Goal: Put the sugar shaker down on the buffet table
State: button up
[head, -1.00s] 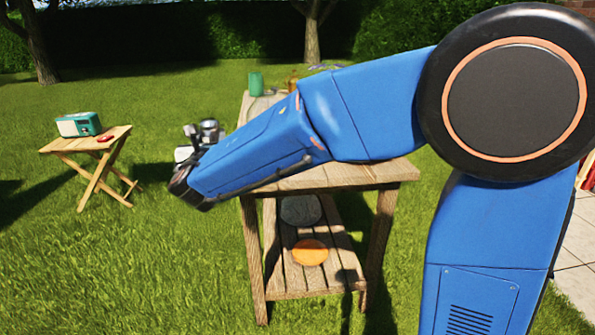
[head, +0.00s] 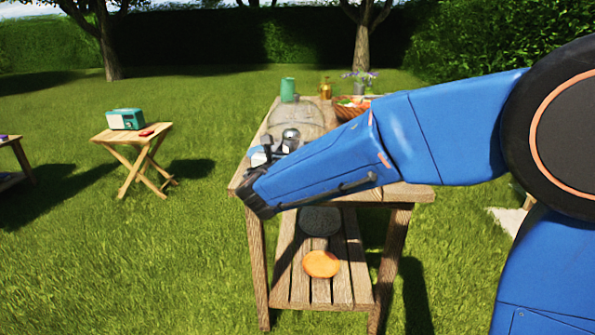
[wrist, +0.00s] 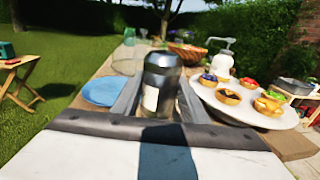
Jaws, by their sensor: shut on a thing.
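The sugar shaker, a clear jar with a shiny metal top and a pale label, stands upright between the fingers in the wrist view (wrist: 163,75). My gripper (wrist: 158,92) is shut on it. In the head view the shaker (head: 290,137) shows beyond my gripper (head: 268,156), over the near left part of the wooden buffet table (head: 412,193). My forearm covers part of the tabletop. I cannot tell whether the shaker's base touches the wood, as its lower part is hidden.
A blue plate (wrist: 102,91) lies left of the shaker, a white platter (wrist: 289,119) of tarts right. Beyond are a glass dome (head: 300,115), a green cup (head: 288,88), a bowl (wrist: 188,52) and a white pump bottle (wrist: 221,65). An orange disc (head: 320,264) lies on the lower shelf.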

jog(key=shift+f, duration=3.15)
jog(key=o, duration=1.1)
jog(key=shift+f, duration=0.15)
jog(key=shift+s+a, duration=0.1)
jog(key=shift+s, duration=0.15)
jog(key=s, duration=0.3)
jog(key=s+a, duration=0.1)
jog(key=s, duration=0.3)
jog(key=s+a, duration=0.1)
jog(key=s, duration=0.3)
jog(key=shift+s, duration=0.15)
